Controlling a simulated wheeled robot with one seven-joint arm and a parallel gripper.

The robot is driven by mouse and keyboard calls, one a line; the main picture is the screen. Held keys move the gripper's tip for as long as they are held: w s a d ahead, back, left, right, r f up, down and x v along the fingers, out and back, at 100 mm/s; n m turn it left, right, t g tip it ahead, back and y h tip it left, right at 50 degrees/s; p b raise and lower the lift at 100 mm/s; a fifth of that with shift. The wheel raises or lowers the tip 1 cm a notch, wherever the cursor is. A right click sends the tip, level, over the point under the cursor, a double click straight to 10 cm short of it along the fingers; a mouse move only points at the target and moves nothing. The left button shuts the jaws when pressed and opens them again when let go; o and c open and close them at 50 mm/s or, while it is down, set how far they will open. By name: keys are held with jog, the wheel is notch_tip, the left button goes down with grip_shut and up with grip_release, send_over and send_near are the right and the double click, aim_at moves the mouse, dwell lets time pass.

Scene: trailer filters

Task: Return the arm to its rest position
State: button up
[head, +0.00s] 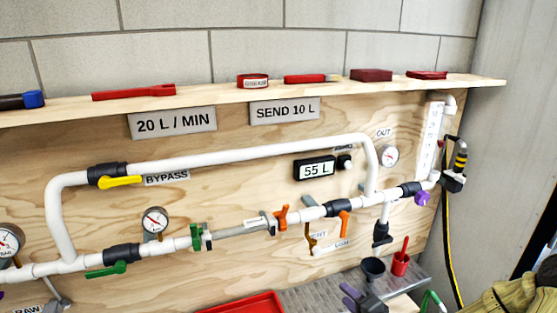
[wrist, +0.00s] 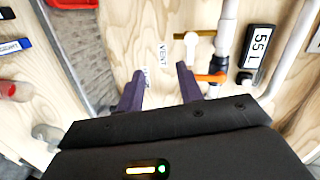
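My gripper shows in the wrist view (wrist: 159,84) with its two dark purple fingers apart and nothing held between them. Beyond the fingers are the plywood panel and a VENT label (wrist: 163,53). In the head view, part of my gripper (head: 352,297) shows at the bottom edge, in front of the grey ledge and below the pipes. Most of my arm is out of the head view.
The plywood panel carries white pipes (head: 250,150), a yellow bypass handle (head: 120,182), orange handles (head: 281,217) and a 55 L display (head: 315,168). A red tray (head: 245,305) is left.

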jog(key=s+a+f+n+g+h+p, duration=0.1)
jog(key=s+a+f+n+g+h, duration=0.2)
jog(key=n+g, duration=0.4)
jog(key=s+a+r+n+g+h+p, duration=0.2)
jog(key=s+r+n+g+h, duration=0.1)
jog(key=s+r, duration=0.9)
jog(key=shift+a+n+g, duration=0.25)
jog(key=shift+n+g, duration=0.55)
jog(key=shift+n, duration=0.1)
